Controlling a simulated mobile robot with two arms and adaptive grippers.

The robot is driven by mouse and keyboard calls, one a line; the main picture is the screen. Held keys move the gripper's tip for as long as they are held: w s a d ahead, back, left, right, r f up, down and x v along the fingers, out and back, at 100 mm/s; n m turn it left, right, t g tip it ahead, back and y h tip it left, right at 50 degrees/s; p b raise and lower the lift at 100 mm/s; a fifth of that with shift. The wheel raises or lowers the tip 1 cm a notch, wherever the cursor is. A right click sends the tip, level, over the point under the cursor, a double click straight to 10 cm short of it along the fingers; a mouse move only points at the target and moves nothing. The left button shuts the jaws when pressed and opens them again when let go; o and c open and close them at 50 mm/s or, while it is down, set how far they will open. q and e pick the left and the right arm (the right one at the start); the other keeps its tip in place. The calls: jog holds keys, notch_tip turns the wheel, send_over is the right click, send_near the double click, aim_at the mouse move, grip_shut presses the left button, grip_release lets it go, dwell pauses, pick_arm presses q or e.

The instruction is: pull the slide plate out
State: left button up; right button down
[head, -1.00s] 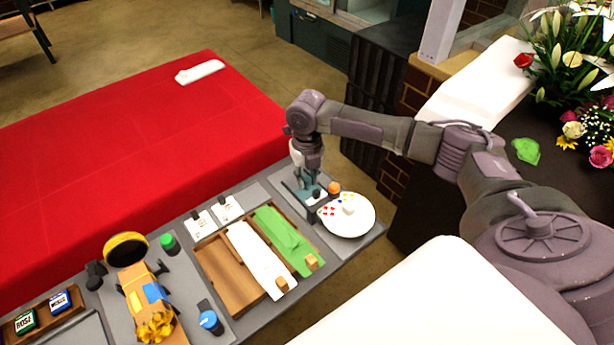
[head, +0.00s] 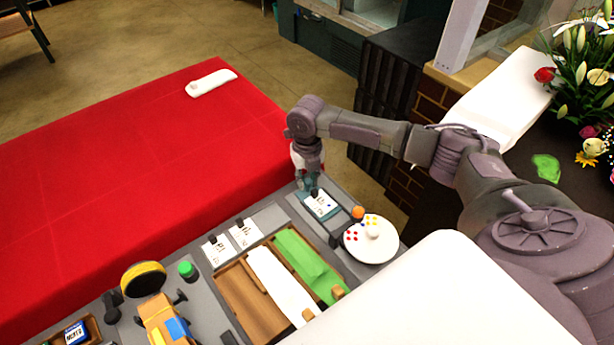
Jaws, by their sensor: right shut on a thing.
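The slide plate (head: 327,213) is a small teal plate with a white card (head: 318,200) and a dark clip on it, on the grey station near its far edge. My right gripper (head: 303,186) points down at the plate's far-left end and is shut on it. The fingertips are small and partly hidden, so the exact grip point is unclear. My left gripper is out of view.
A round white palette (head: 370,249) with coloured dots and an orange ball (head: 358,212) stand right of the plate. A wooden tray (head: 248,301) holds white and green cloths. The red-covered table (head: 130,170) lies beyond the station.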

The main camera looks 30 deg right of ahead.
jog(key=shift+s+r, duration=0.15)
jog(key=c, duration=1)
grip_release()
jog(key=shift+s, duration=0.15)
jog(key=shift+r, duration=0.1)
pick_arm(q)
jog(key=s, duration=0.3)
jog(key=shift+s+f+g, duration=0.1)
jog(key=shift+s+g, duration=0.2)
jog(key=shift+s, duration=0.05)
pick_arm(e)
notch_tip(320, 180, up, 12)
jog(key=shift+f, duration=0.1)
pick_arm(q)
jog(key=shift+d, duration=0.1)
